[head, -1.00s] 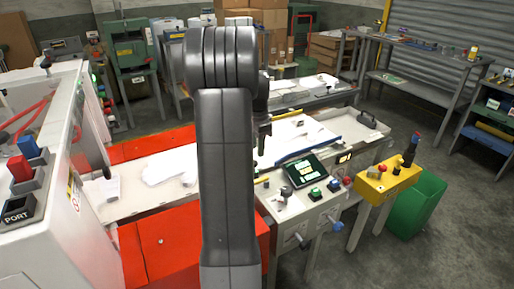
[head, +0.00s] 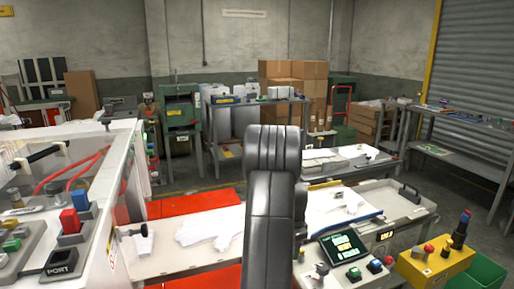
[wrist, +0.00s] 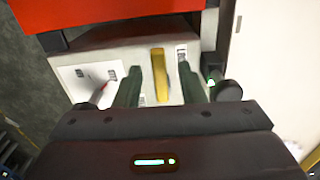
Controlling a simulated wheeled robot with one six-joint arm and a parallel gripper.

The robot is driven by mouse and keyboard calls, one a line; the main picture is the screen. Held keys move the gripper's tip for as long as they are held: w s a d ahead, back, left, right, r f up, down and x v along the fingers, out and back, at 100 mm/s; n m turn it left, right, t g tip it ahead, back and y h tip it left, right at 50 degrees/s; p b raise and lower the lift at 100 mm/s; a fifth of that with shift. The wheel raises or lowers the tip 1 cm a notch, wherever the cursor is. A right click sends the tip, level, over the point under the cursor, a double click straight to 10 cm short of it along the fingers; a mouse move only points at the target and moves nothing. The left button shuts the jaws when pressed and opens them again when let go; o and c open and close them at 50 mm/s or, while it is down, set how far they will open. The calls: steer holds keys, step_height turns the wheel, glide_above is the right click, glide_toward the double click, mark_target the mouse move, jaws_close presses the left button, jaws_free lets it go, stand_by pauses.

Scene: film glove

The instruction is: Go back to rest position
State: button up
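My gripper (wrist: 160,84) shows in the wrist view with its two dark fingers well apart. Nothing is held between them. A yellow bar (wrist: 160,76) on a pale panel (wrist: 100,52) shows in the gap, beyond or level with the fingers; I cannot tell how far off it is. In the head view my arm stands in the middle, and its upper part hides most of the gripper and part of the table behind.
A white machine (head: 120,190) stands close on the left. A work table with white gloves (head: 212,228), a control screen (head: 343,247) and a yellow button box (head: 435,262) lie ahead and right. Shelves and cartons (head: 290,85) stand behind. Open floor shows at far right.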

steer(key=shift+f, duration=0.4)
step_height(320, 180, up, 14)
step_height(320, 180, down, 14)
steer(key=shift+r, duration=0.1)
steer(key=shift+s+d+n, duration=0.15)
steer(key=shift+s+n, duration=0.15)
steer(key=shift+n, duration=0.55)
steer(key=shift+s+d+n, duration=0.1)
steer(key=shift+s+n, duration=0.15)
steer(key=shift+n, duration=0.6)
